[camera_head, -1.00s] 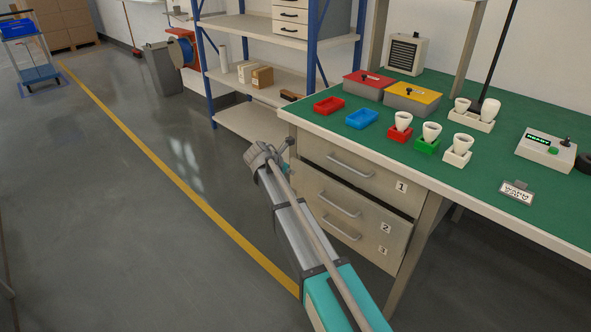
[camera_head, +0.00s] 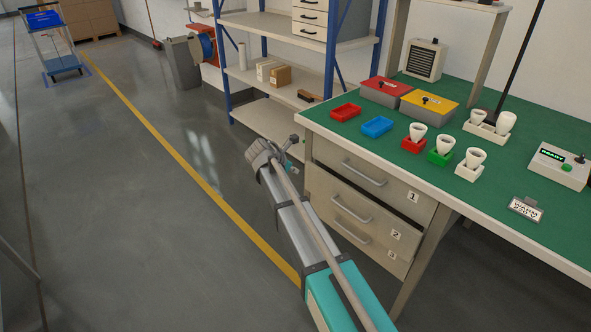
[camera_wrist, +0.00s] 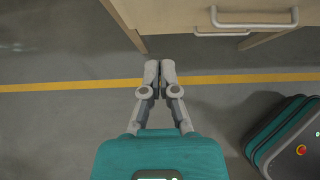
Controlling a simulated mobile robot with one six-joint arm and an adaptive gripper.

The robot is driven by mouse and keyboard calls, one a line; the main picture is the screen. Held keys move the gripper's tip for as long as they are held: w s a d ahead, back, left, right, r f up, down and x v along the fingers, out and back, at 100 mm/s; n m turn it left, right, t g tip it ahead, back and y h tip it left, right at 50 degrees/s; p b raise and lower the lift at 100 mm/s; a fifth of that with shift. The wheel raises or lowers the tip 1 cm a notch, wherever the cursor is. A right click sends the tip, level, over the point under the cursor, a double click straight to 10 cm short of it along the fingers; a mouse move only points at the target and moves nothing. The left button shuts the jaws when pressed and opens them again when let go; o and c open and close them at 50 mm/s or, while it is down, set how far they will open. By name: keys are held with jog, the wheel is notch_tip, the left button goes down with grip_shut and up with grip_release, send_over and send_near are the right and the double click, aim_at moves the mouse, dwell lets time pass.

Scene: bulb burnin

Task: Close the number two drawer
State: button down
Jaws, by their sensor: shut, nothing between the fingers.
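The number two drawer (camera_head: 346,213) is the middle drawer under the green-topped bench, with a bar handle and a "2" label. A dark gap shows above its front, and it stands out a little past the number one drawer (camera_head: 362,177). In the wrist view a drawer front with a bar handle (camera_wrist: 254,24) is at the top right, and a second handle shows below it. My gripper (camera_wrist: 160,71) is shut and empty over the floor, apart from the drawer fronts and left of the handles. In the head view my arm reaches along the left of the drawers.
Bulbs in holders, bins and a box with a lit display (camera_head: 560,165) stand on the bench (camera_head: 480,190). A shelf rack (camera_head: 275,120) is behind.

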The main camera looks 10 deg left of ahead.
jog(key=c, duration=1.4)
grip_release()
jog(key=c, duration=0.9)
grip_release()
jog(key=shift+s+d+f, duration=0.1)
jog(key=shift+d, duration=0.15)
jog(key=shift+c, duration=0.2)
jog(key=shift+o, duration=1.3)
jog(key=s+d+f+m+g, duration=0.1)
jog(key=s+d+m, duration=0.3)
jog(key=d, duration=0.5)
jog(key=shift+s+f+m+g+y, duration=0.3)
jog(key=shift+s+f+m+g, duration=0.15)
jog(key=shift+m, duration=0.45)
jog(key=s+d+f+m+g+y, duration=0.3)
jog(key=s+d+m+g+y, duration=0.2)
jog(key=s+d+m, duration=1.4)
jog(key=s+m, duration=0.3)
jog(key=shift+s+f, duration=0.2)
jog(key=shift+s, duration=0.2)
